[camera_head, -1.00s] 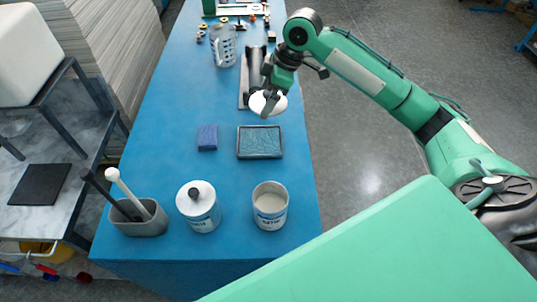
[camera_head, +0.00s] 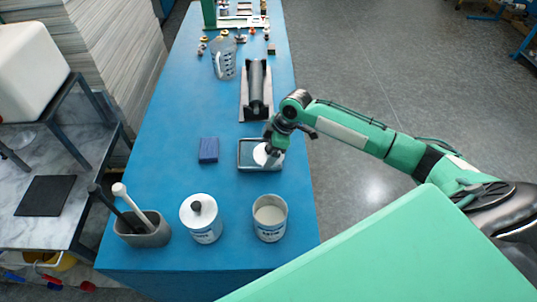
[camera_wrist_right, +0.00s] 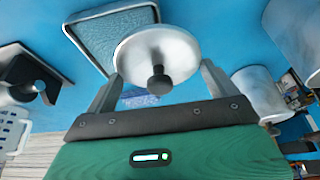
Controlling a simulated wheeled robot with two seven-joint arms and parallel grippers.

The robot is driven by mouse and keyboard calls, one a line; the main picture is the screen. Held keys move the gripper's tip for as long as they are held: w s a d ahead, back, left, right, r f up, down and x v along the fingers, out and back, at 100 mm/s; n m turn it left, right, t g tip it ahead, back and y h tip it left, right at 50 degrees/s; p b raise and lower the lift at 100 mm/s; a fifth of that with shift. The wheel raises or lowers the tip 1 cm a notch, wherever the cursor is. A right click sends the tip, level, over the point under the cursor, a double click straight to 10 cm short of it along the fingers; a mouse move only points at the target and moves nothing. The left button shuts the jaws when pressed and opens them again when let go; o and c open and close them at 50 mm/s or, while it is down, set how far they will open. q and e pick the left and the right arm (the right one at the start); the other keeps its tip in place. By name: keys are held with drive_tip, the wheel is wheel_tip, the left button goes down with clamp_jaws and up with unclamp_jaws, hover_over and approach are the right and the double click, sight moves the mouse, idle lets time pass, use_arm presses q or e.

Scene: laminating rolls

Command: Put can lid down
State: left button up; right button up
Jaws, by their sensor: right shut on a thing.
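The can lid, a white disc (camera_head: 262,155) with a dark knob, is held by my right gripper (camera_head: 271,149) over the shallow grey tray (camera_head: 243,166). In the right wrist view the lid (camera_wrist_right: 150,45) and its knob show between the two fingers of my right gripper (camera_wrist_right: 158,80). Whether the lid touches the tray is unclear. An open can (camera_head: 269,229) with pale contents stands nearer, below the tray in the head view. A second white can (camera_head: 207,230) beside it has its lid with a dark knob on. My left gripper is out of view.
A blue block (camera_head: 208,150) lies left of the tray. A grey holder (camera_head: 145,234) with upright tools stands at the near left. A dark roller (camera_head: 257,85) and a clear jug (camera_head: 223,62) are farther back on the blue table (camera_head: 170,170). The table's right edge is close.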

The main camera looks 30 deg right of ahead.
sight(268, 155)
wheel_tip(268, 155, down, 4)
drive_tip(key=shift+r+p, duration=0.25)
drive_tip(key=shift+p, duration=0.15)
drive_tip(key=shift+f, duration=0.1)
drive_tip(key=shift+f, duration=0.1)
drive_tip(key=shift+f, duration=0.15)
drive_tip(key=o, duration=0.7)
drive_tip(key=shift+r, duration=0.4)
drive_tip(key=b+v, duration=0.2)
drive_tip(key=v, duration=0.9)
drive_tip(key=shift+d+r+b, duration=0.2)
drive_tip(key=shift+r+b, duration=0.15)
drive_tip(key=shift+b, duration=0.05)
